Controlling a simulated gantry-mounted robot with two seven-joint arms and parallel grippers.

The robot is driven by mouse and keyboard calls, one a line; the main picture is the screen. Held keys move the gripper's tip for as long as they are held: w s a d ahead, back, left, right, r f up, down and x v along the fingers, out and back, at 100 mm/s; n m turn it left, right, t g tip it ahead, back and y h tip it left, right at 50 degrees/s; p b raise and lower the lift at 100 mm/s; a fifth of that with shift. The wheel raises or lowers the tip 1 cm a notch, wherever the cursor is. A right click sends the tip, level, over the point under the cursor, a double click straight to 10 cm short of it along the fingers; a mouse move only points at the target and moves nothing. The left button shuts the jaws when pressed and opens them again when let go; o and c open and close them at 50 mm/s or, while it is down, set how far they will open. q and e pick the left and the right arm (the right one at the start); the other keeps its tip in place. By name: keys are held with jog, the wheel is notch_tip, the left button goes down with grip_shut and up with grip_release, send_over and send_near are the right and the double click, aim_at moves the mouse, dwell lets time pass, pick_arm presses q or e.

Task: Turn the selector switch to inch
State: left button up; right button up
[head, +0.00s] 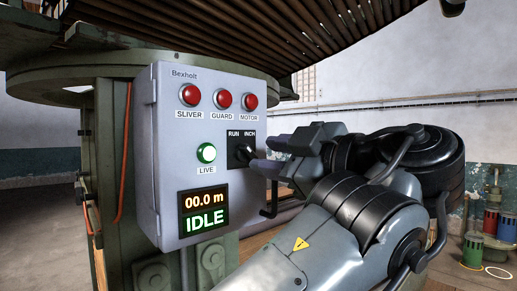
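The selector switch (241,153) is a black knob on a black plate marked RUN and INCH, on the right side of the grey Bexholt control box (165,130). Which mark its knob points to is too small to tell. My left gripper (260,155) is just right of the switch. Its two dark fingers are apart, one above the other, with their tips close to the knob. I cannot tell whether they touch it. My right gripper is not in view.
Red lamps (190,95) marked SLIVER, GUARD and MOTOR sit above the switch. The display (204,211) reads 00.0 m and IDLE. Coloured cans (473,247) stand on the floor at right.

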aim_at(252, 154)
pick_arm(q)
jog(key=shift+p+x, duration=0.3)
jog(key=shift+x, duration=1.45)
grip_shut()
